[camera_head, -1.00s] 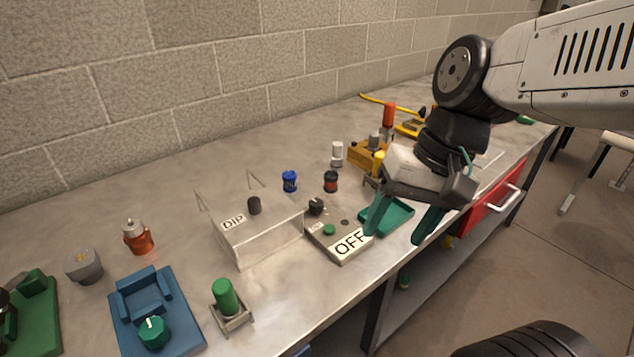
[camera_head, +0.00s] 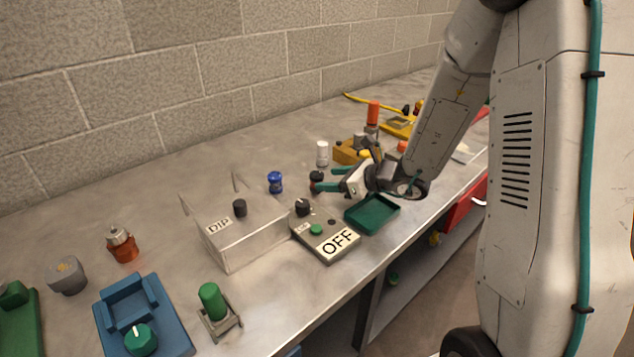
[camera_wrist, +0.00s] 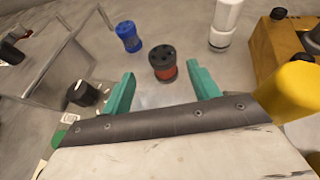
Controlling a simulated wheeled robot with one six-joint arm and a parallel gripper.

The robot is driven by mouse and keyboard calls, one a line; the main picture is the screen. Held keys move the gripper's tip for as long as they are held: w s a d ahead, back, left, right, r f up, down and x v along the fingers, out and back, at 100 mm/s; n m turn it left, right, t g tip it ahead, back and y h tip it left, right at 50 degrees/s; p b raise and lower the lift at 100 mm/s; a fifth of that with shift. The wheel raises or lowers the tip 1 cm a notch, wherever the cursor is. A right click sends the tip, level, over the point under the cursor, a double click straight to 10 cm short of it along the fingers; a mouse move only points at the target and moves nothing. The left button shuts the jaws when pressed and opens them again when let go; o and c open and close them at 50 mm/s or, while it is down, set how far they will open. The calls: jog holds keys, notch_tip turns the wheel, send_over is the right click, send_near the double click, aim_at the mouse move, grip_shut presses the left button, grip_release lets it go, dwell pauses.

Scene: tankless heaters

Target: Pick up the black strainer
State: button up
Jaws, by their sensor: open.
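The likely black strainer (camera_wrist: 163,56) is a small cylinder with a black, holed top and a red-orange lower band, standing upright on the bench in the wrist view. In the head view it (camera_head: 316,176) is partly hidden by my gripper (camera_head: 327,180). My gripper (camera_wrist: 161,76) is open, with its teal fingers pointing toward the strainer. In the wrist view the fingertips lie to its left and right, a little nearer the camera. Nothing is held. I cannot tell whether a finger touches it.
A blue cylinder (camera_wrist: 129,36) stands to the left and a white one (camera_wrist: 226,24) to the right. A clear DIP box (camera_head: 245,239), an OFF panel (camera_head: 326,240) and a green tray (camera_head: 372,216) are nearby. A yellow fixture (camera_wrist: 283,50) stands at right.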

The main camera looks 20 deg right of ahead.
aim_at(311, 179)
jog(key=shift+w+f, duration=0.3)
jog(key=shift+f, duration=0.05)
jog(key=x, duration=0.7)
jog(key=shift+w, duration=0.1)
jog(key=c, duration=1.1)
